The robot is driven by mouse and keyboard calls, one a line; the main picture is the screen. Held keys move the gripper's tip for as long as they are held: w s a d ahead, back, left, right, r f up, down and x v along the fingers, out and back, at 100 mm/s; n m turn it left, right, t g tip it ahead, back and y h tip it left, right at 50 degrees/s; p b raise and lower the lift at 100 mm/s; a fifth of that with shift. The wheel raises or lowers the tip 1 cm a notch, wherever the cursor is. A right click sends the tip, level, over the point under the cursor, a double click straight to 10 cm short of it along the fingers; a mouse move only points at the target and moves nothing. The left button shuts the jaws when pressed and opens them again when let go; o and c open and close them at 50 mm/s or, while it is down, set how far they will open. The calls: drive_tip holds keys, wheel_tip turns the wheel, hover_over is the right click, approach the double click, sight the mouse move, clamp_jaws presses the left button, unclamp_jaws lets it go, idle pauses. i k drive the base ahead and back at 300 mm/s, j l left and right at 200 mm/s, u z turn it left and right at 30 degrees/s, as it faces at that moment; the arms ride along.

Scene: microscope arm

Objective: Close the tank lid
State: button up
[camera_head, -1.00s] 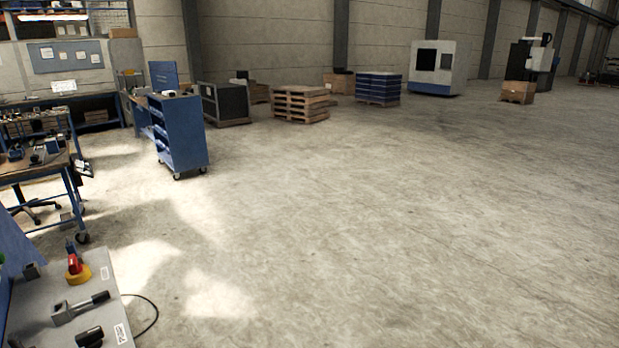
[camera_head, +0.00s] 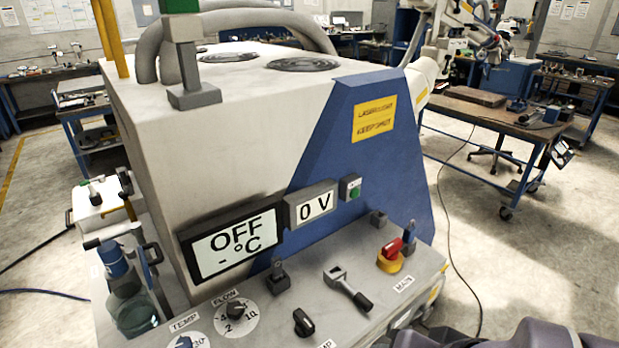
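A clear, greenish tank-like vessel (camera_head: 132,312) stands at the lower left, beside the machine's control panel. A blue cylindrical part (camera_head: 112,258) and dark fittings sit at its top. I cannot tell which part is the lid or how far it is open. A white box (camera_head: 98,205) with handle-like fittings on top is behind it; I cannot tell whether it belongs to the tank. My gripper is not in view. A dark grey rounded part at the bottom right edge looks like part of my arm.
The large white and blue machine (camera_head: 230,120) fills the centre. Its display (camera_head: 232,243) reads OFF. Its front panel carries knobs, a lever (camera_head: 348,288) and a red and yellow switch (camera_head: 391,258). A workbench (camera_head: 490,115) stands at right. Cables lie on the floor.

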sight(145, 264)
drive_tip(key=i+l+u, duration=0.15)
drive_tip(key=u, duration=0.3)
drive_tip(key=i+l+u, duration=0.2)
drive_tip(key=u, duration=0.3)
drive_tip(key=i+l+u, duration=0.1)
drive_tip(key=l+u, duration=0.6)
drive_tip(key=u, duration=0.25)
drive_tip(key=l+u, duration=0.45)
drive_tip(key=i+j, duration=0.05)
drive_tip(key=j, duration=0.05)
